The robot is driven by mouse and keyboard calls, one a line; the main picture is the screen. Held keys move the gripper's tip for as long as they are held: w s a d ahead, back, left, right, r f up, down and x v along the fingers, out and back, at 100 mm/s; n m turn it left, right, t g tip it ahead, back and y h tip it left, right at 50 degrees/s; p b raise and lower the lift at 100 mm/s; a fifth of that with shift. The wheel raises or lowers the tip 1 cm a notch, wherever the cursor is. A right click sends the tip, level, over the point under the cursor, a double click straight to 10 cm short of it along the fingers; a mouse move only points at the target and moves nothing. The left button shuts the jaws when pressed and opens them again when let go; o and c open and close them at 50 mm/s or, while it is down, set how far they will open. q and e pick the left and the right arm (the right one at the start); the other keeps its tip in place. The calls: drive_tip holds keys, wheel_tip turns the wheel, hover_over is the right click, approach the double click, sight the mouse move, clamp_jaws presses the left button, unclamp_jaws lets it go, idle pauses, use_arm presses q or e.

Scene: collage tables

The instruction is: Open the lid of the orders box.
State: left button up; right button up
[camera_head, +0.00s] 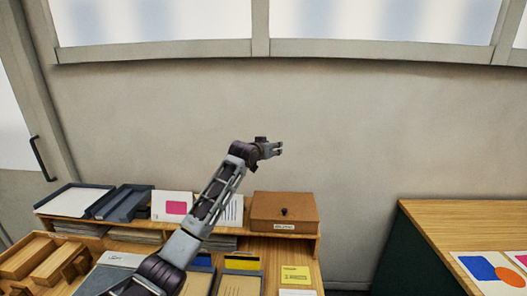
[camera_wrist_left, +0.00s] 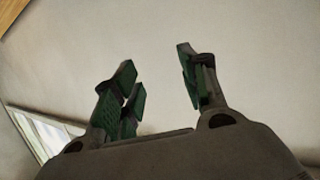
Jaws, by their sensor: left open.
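The orders box (camera_head: 284,207) is a brown box with a dark knob (camera_head: 284,211) and a small white label on its front part. It stands at the right end of the raised wooden shelf, and its lid looks shut. My left gripper (camera_head: 281,149) is in the air above the box, apart from it, pointing right. In the left wrist view the fingers (camera_wrist_left: 160,85) are spread with nothing between them, facing a plain wall. The box cannot be made out in the wrist view. My right gripper is not in view.
Dark trays (camera_head: 122,203) and a card with a pink patch (camera_head: 173,206) stand left of the box on the shelf. Below are wooden trays (camera_head: 28,256) and a yellow card (camera_head: 295,274). Another table (camera_head: 425,215) is at the right, past a gap. The wall (camera_head: 370,130) is behind.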

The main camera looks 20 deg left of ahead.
use_arm(q)
drive_tip(key=v, duration=1.1)
drive_tip(key=shift+s, duration=0.3)
idle(0.8)
